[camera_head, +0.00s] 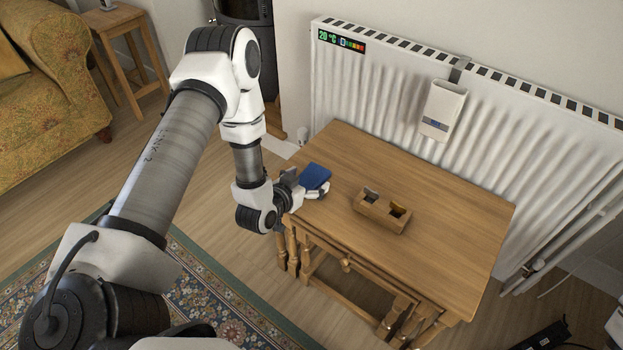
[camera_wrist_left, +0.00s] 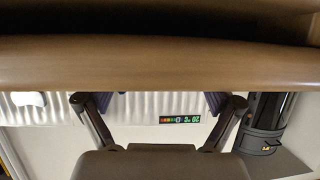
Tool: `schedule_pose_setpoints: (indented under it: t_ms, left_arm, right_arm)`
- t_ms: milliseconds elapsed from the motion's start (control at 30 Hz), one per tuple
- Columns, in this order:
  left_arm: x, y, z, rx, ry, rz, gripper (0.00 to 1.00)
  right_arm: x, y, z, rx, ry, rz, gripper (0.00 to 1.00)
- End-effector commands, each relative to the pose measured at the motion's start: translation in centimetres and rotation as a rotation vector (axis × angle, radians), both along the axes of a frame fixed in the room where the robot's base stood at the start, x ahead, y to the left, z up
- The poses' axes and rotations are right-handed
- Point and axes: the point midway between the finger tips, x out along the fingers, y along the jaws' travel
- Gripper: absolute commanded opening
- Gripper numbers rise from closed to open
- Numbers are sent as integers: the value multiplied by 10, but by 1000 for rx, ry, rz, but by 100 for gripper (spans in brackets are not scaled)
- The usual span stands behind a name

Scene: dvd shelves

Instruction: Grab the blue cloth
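The blue cloth (camera_head: 314,175) looks like a small folded square at the left end of the wooden table (camera_head: 450,225) in the head view. My left gripper (camera_head: 306,184) is right at it, at the table's left edge. The head view does not show clearly whether they touch. In the left wrist view, the left gripper's two fingers (camera_wrist_left: 158,104) are spread wide apart, with nothing seen between them but the radiator behind. The cloth cannot be made out in that view. My right gripper is not in view.
A wooden two-compartment box (camera_head: 382,211) with small items stands mid-table. The table's edge (camera_wrist_left: 160,65) spans the upper wrist view. A white radiator (camera_head: 380,85) with a hanging container (camera_head: 440,111) stands behind. The table's right half is clear.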

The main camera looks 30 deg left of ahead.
Motion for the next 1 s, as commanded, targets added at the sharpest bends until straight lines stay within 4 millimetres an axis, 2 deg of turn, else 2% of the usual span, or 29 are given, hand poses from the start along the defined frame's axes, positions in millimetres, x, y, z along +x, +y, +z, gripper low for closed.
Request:
schedule_pose_setpoints:
  t_ms: [33,100,133,567,867,1000]
  left_arm:
    - [0,0,0,0,0,0,73]
    - [0,0,0,0,0,0,57]
    - [0,0,0,0,0,0,55]
    - [0,0,4,0,0,0,55]
    - [0,0,39,0,0,0,55]
    - [-23,18,40,-4,4,8,55]
  right_arm:
    - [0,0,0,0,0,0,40]
    - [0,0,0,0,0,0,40]
    - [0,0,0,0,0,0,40]
    - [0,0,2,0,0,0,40]
    - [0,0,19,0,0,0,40]
    - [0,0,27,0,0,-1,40]
